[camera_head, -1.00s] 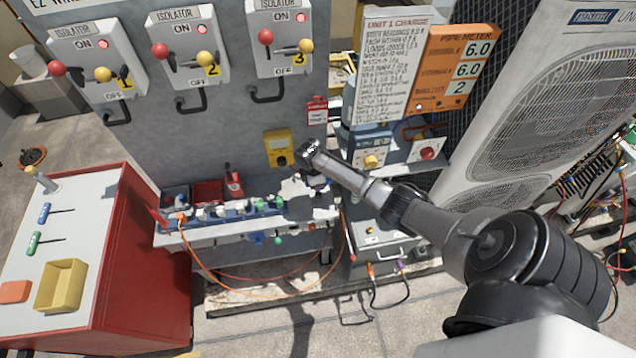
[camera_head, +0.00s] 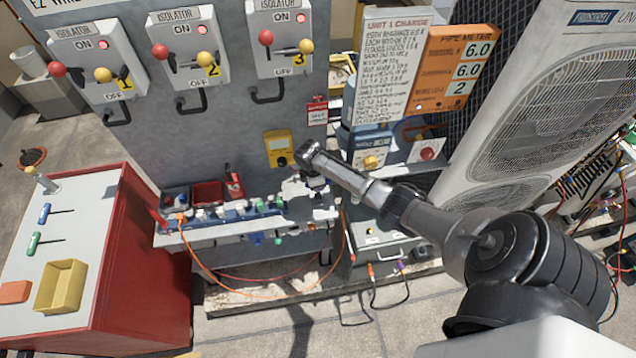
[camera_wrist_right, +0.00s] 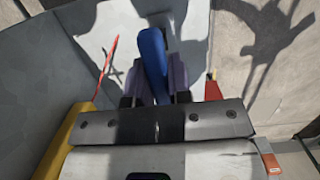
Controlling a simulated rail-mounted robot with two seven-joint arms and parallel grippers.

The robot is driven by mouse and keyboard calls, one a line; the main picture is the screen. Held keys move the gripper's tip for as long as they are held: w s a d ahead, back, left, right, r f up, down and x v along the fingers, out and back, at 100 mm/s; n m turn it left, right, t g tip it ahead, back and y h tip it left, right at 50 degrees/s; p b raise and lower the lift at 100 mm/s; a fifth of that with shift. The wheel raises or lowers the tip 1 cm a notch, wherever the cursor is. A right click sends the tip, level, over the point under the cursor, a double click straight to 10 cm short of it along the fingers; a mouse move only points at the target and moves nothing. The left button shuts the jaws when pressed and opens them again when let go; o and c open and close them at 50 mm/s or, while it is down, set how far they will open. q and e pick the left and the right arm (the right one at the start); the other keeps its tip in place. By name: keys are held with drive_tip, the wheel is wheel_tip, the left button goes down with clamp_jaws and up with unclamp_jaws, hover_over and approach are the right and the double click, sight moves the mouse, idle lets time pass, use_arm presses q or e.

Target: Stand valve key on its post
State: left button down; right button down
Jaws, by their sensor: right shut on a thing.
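My right gripper (camera_head: 304,188) is low over the shelf in front of the grey panel. In the right wrist view its fingers (camera_wrist_right: 158,85) are shut on a blue bar-like piece (camera_wrist_right: 153,62), which I take to be the valve key. I cannot pick out the key's post for certain among the small parts on the shelf. My left gripper is not in view.
The shelf (camera_head: 215,235) holds several small white, green and blue fittings and a red bin (camera_head: 208,193). A yellow meter (camera_head: 279,148) is on the panel behind. A red cart (camera_head: 150,270) with a yellow tray (camera_head: 60,287) stands left. Orange cables hang below the shelf.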

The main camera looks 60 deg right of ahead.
idle(0.5)
drive_tip(key=shift+f, duration=0.5)
drive_tip(key=shift+f, duration=0.15)
idle(0.9)
drive_tip(key=shift+f+b, duration=0.35)
drive_tip(key=shift+f, duration=0.05)
idle(0.3)
drive_tip(key=c, duration=1)
unclamp_jaws()
drive_tip(key=shift+o, duration=0.2)
drive_tip(key=r, duration=0.4)
drive_tip(key=w+r, duration=0.1)
drive_tip(key=r, duration=0.3)
drive_tip(key=a+r+p, duration=0.1)
drive_tip(key=r, duration=0.3)
drive_tip(key=shift+w+a+r, duration=0.1)
drive_tip(key=shift+w, duration=0.15)
drive_tip(key=shift+a+r, duration=0.1)
drive_tip(key=shift+r, duration=0.65)
